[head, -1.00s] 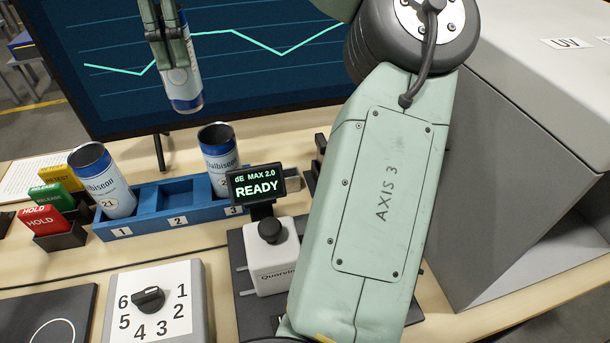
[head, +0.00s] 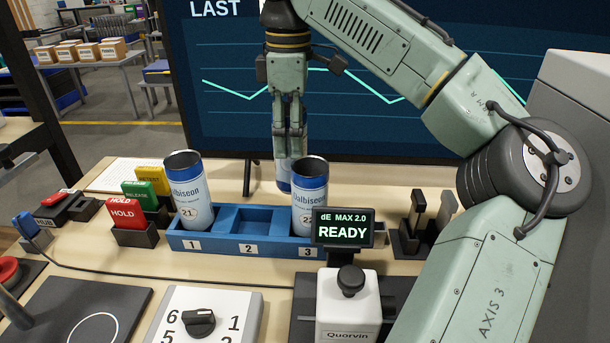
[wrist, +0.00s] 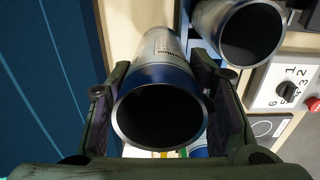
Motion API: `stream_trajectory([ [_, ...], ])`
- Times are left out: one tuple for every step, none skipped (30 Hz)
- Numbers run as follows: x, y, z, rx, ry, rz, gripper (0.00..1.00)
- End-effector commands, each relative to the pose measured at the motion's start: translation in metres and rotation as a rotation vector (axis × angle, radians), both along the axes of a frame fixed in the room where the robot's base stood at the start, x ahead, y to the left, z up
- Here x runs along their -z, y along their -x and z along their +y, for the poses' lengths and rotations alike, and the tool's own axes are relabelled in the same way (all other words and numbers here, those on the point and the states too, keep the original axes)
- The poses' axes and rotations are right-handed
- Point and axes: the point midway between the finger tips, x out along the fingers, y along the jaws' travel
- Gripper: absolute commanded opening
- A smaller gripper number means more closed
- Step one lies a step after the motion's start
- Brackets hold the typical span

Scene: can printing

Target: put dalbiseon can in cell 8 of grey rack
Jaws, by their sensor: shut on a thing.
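My gripper (head: 290,128) points down in front of the screen and is shut on a white and blue can (head: 284,185). The can hangs upright behind the blue rack (head: 248,250), partly hidden by the can in cell 3. In the wrist view the held can (wrist: 155,75) sits between both fingers, its dark open end facing the camera; its label is too small to read. Two similar cans marked Dalbiseon stand in the blue rack, one in cell 1 (head: 190,195) and one in cell 3 (head: 309,205). Cell 2 is empty. I cannot make out a grey rack.
A READY display (head: 343,228) stands before cell 3, above the Quorvin device (head: 347,305). Red, green and yellow cards (head: 140,195) stand left of the rack. A dial box (head: 205,318) is in front. The large screen (head: 390,120) rises behind, a grey cabinet (head: 575,100) at right.

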Motion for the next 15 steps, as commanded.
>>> stream_trajectory([
  [0.01, 0.0, 0.0, -0.004, -0.002, 0.001, 0.33],
  [0.014, 0.0, 0.0, -0.003, -0.002, 0.0, 0.33],
  [0.016, 0.0, 0.0, -0.001, -0.001, -0.001, 0.33],
  [0.019, 0.0, 0.0, -0.001, 0.0, -0.001, 0.33],
  [0.02, 0.0, 0.0, 0.0, 0.0, -0.001, 0.33],
  [0.023, 0.0, 0.0, 0.001, 0.0, -0.001, 0.33],
  [0.025, 0.0, 0.0, 0.001, 0.001, -0.001, 0.33],
  [0.028, 0.0, 0.0, 0.001, 0.001, -0.001, 0.33],
  [0.032, 0.0, 0.0, 0.001, 0.0, -0.001, 0.33],
  [0.036, 0.001, 0.0, 0.0, 0.0, 0.0, 0.33],
  [0.04, 0.0, -0.001, 0.001, 0.002, -0.001, 0.33],
  [0.046, 0.0, 0.0, 0.001, 0.003, -0.001, 0.33],
  [0.05, 0.0, -0.001, 0.001, 0.003, -0.001, 0.33],
  [0.054, 0.0, -0.001, 0.001, 0.002, -0.002, 0.33],
  [0.057, 0.001, 0.0, 0.0, 0.002, -0.001, 0.33],
])
